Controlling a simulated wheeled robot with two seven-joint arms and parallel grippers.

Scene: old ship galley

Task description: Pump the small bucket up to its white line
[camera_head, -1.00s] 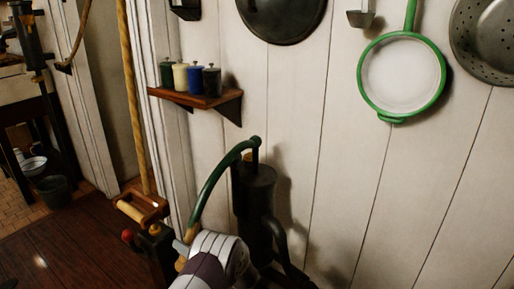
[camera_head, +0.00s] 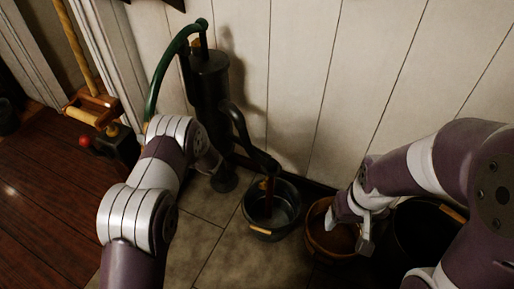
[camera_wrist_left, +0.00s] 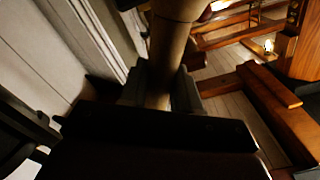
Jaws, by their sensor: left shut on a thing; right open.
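The black pump (camera_head: 209,85) stands by the wall, its curved green handle (camera_head: 163,72) coming down on the left. My left gripper is hidden behind my forearm in the head view; in the left wrist view my left gripper (camera_wrist_left: 160,92) is shut around the handle's tan grip (camera_wrist_left: 168,50). A dark bucket (camera_head: 262,231) stands under the spout (camera_head: 262,160), and a narrow brownish streak shows below the spout. I cannot make out a white line or the water level. My right gripper (camera_head: 348,232) is open over a brown bucket (camera_head: 318,245), right of the dark one.
A larger black tub (camera_head: 405,240) stands at the right, partly behind my right arm. A dark box with a red knob (camera_head: 85,141) and a wooden-handled tool (camera_head: 90,108) are left of the pump. The tiled floor (camera_head: 225,255) in front is clear.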

